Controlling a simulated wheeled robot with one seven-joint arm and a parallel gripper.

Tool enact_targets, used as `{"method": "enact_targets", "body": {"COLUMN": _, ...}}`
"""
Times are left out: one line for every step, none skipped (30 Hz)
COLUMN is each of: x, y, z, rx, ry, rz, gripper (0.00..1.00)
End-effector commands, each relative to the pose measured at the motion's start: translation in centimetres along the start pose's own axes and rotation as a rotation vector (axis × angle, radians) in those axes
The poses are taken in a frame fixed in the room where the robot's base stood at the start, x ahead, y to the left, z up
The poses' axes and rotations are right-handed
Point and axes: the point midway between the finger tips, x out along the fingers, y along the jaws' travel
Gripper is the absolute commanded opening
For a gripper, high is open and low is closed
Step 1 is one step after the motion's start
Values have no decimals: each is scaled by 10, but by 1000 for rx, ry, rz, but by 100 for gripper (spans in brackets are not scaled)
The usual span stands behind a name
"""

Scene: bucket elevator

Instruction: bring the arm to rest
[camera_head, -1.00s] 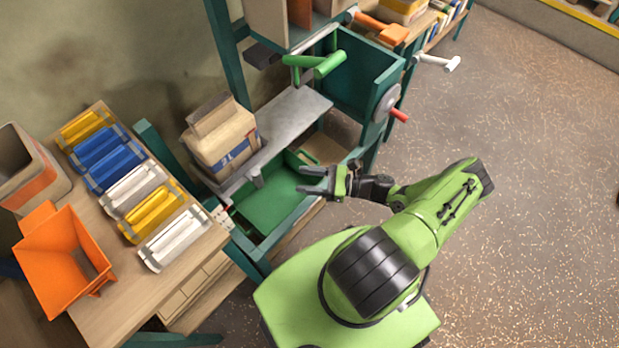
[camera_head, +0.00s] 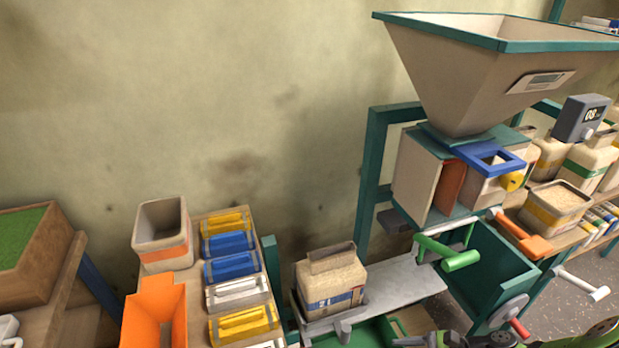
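My gripper (camera_head: 415,341) shows only as a dark sliver at the bottom edge of the head view, cut off by the frame. It is in front of the green tray (camera_head: 372,332) below the grey shelf. Whether its fingers are apart or together cannot be seen now. Part of my green arm (camera_head: 590,338) shows at the bottom right corner. A beige bag (camera_head: 331,283) stands upright on the left end of the grey shelf (camera_head: 405,283), apart from the visible part of my gripper.
A large hopper (camera_head: 460,75) stands above a box with a blue frame (camera_head: 490,157). Green (camera_head: 462,260), orange (camera_head: 522,238) and white (camera_head: 598,293) handles and a red-knobbed wheel (camera_head: 510,309) stick out. An orange bin (camera_head: 158,312) and several coloured packs (camera_head: 231,267) sit on the left bench.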

Motion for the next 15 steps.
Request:
{"method": "enact_targets", "body": {"x": -10, "y": -6, "z": 20, "rx": -72, "ry": 62, "rz": 76, "gripper": 52}}
{"method": "enact_targets", "body": {"x": -14, "y": -8, "z": 28, "rx": -112, "ry": 98, "rz": 120, "gripper": 52}}
{"method": "enact_targets", "body": {"x": -20, "y": -11, "z": 41, "rx": -169, "ry": 144, "rz": 175, "gripper": 52}}
{"method": "enact_targets", "body": {"x": -24, "y": -14, "z": 51, "rx": -212, "ry": 177, "rz": 216, "gripper": 52}}
{"method": "enact_targets", "body": {"x": -29, "y": -16, "z": 61, "rx": -255, "ry": 211, "rz": 256, "gripper": 52}}
{"method": "enact_targets", "body": {"x": -34, "y": -19, "z": 75, "rx": -313, "ry": 254, "rz": 307, "gripper": 52}}
{"method": "enact_targets", "body": {"x": -38, "y": -22, "z": 86, "rx": -356, "ry": 287, "rz": 343, "gripper": 52}}
{"method": "enact_targets", "body": {"x": -43, "y": -24, "z": 97, "rx": -399, "ry": 320, "rz": 378, "gripper": 52}}
{"method": "enact_targets", "body": {"x": -48, "y": -27, "z": 113, "rx": -458, "ry": 361, "rz": 424, "gripper": 52}}
{"method": "enact_targets", "body": {"x": -52, "y": -29, "z": 125, "rx": -503, "ry": 392, "rz": 456, "gripper": 52}}
{"method": "enact_targets", "body": {"x": -55, "y": -30, "z": 137, "rx": -547, "ry": 421, "rz": 487, "gripper": 52}}
{"method": "enact_targets", "body": {"x": -60, "y": -33, "z": 154, "rx": -607, "ry": 463, "rz": 525, "gripper": 52}}
{"method": "enact_targets", "body": {"x": -64, "y": -34, "z": 166, "rx": -650, "ry": 493, "rz": 552, "gripper": 52}}
{"method": "enact_targets", "body": {"x": -67, "y": -35, "z": 179, "rx": -696, "ry": 521, "rz": 578, "gripper": 52}}
{"method": "enact_targets", "body": {"x": -72, "y": -35, "z": 196, "rx": -755, "ry": 559, "rz": 610, "gripper": 52}}
